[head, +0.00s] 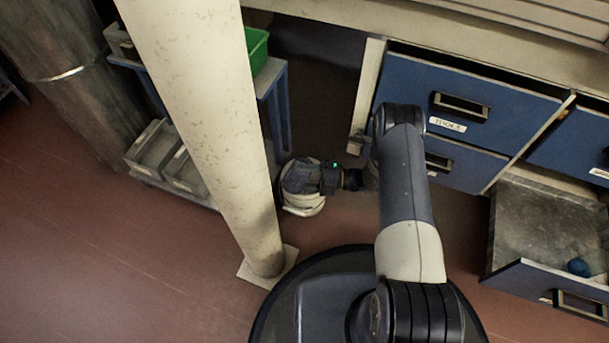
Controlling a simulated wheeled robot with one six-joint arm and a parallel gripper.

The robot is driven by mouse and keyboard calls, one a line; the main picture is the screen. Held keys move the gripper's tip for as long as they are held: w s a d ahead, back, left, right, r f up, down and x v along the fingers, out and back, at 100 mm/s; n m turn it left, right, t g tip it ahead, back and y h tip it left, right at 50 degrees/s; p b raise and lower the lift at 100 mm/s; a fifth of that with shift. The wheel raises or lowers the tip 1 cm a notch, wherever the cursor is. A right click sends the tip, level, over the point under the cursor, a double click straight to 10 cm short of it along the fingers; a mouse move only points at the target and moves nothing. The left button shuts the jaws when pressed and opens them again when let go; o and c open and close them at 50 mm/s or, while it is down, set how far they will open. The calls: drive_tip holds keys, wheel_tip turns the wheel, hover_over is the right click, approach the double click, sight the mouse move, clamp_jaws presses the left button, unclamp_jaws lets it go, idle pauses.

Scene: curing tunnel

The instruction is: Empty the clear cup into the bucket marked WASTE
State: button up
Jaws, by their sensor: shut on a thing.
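My gripper (300,177) shows past the end of my folded arm, low beside the cream pillar. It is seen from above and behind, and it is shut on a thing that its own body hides. A pale, round, whitish thing (304,206) shows just below the gripper, partly covered by it. I cannot tell whether it is the bucket or touches the gripper, and no mark can be read on it. I cannot make out the clear cup, its contents or any WASTE label.
The cream pillar (205,100) stands close left of my gripper. Behind it is a blue-framed rack with a green bin (256,50) and grey trays (153,148). Blue drawers (470,88) stand at right; one open drawer (540,225) holds a blue ball (578,267). Red floor at left is clear.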

drive_tip(key=shift+w+d+r+m+y, duration=0.1)
drive_tip(key=shift+w+r+m+y, duration=0.2)
drive_tip(key=shift+m, duration=0.4)
drive_tip(key=shift+w+m, duration=0.1)
drive_tip(key=shift+m, duration=0.3)
drive_tip(key=shift+w+d+r+m+t, duration=0.1)
drive_tip(key=shift+w+r+m+t, duration=0.05)
drive_tip(key=shift+r+m+t, duration=0.2)
drive_tip(key=shift+r+y, duration=0.2)
drive_tip(key=shift+y, duration=0.1)
drive_tip(key=shift+w+r+m, duration=0.15)
drive_tip(key=shift+r+m, duration=0.05)
drive_tip(key=shift+m, duration=0.25)
drive_tip(key=shift+w+d+r, duration=0.1)
drive_tip(key=shift+r, duration=0.15)
idle(1.3)
drive_tip(key=shift+s+f+n, duration=0.2)
drive_tip(key=shift+f+n, duration=0.15)
drive_tip(key=shift+f, duration=0.15)
drive_tip(key=shift+s+f+n, duration=0.2)
drive_tip(key=shift+f+n, duration=0.15)
drive_tip(key=shift+f, duration=0.1)
drive_tip(key=n, duration=0.1)
drive_tip(key=s+f+n+h, duration=0.1)
drive_tip(key=n, duration=0.1)
drive_tip(key=shift+a, duration=0.35)
